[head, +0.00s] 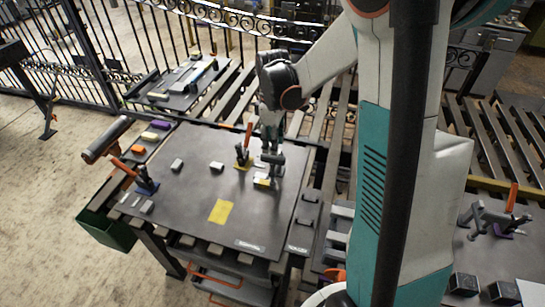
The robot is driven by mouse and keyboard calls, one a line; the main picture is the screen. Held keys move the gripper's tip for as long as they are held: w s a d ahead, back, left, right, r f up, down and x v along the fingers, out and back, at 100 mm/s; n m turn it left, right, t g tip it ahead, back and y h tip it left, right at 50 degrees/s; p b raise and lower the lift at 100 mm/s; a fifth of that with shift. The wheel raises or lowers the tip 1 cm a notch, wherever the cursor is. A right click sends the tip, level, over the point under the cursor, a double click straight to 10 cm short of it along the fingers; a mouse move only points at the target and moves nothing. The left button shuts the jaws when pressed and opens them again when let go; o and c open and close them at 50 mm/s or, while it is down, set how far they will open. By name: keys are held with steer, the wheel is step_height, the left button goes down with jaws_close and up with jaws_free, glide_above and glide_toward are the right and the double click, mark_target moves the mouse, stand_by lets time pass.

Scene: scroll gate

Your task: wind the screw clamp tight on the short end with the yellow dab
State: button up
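My gripper (270,150) points down over the back right part of the dark table (190,215). It is small here, and its fingers merge with dark parts below it, so I cannot tell whether it is open or shut on something. Just under it lies a short pale piece with a yellow dab (262,182). A dark body, perhaps the screw clamp (276,166), stands against this piece; its screw and jaws cannot be made out. Left of my gripper stands a dark clamp with an upright orange handle (245,153) on a yellow base.
Another orange-handled clamp (146,182) with a blue base stands at the table's left edge. Small grey blocks (217,167) and a yellow patch (221,211) lie on the table. A side bench with a clamp (497,217) is at right. Black railings (150,40) stand behind.

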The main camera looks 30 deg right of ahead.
mark_target(273, 159)
step_height(273, 159, down, 6)
steer(key=shift+f+b, duration=0.25)
steer(key=shift+b, duration=0.25)
jaws_close()
